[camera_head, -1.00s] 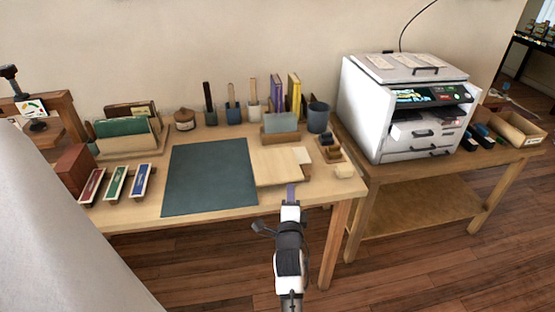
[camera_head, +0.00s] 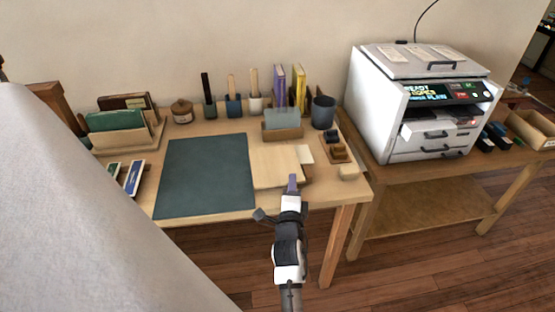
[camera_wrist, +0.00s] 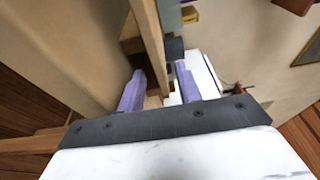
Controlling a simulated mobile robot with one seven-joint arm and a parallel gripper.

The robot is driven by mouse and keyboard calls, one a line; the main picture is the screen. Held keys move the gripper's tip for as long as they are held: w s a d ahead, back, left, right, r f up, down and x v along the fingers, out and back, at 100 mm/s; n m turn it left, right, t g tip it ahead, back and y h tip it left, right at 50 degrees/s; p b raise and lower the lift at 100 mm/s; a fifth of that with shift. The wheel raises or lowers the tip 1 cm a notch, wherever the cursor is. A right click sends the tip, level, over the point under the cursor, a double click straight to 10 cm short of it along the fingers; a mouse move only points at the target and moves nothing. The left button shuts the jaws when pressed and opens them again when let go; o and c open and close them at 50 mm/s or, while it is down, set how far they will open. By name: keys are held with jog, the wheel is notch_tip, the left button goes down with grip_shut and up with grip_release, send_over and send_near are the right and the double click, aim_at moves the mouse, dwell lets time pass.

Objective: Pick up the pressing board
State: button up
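The pressing board, which I take to be the pale flat wooden board (camera_head: 275,168), lies on the workbench just right of the dark green mat (camera_head: 205,175). My gripper (camera_head: 292,184) is at the front edge of the bench, at the board's front right corner in the head view. In the wrist view my gripper (camera_wrist: 160,85) has its two purple fingers well apart, so it is open. A strip of wood shows past the fingers there; I cannot tell whether it is the board or the bench edge. No contact with the board is clear.
A card holder (camera_head: 283,132), a small wooden tray (camera_head: 337,152) and a pale block (camera_head: 349,172) stand near the board. A dark cup (camera_head: 323,112) and brush pots line the back. A white machine (camera_head: 420,105) stands on the right table. The mat is bare.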

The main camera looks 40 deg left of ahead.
jog(key=shift+r, duration=0.1)
grip_shut()
dwell(0.4)
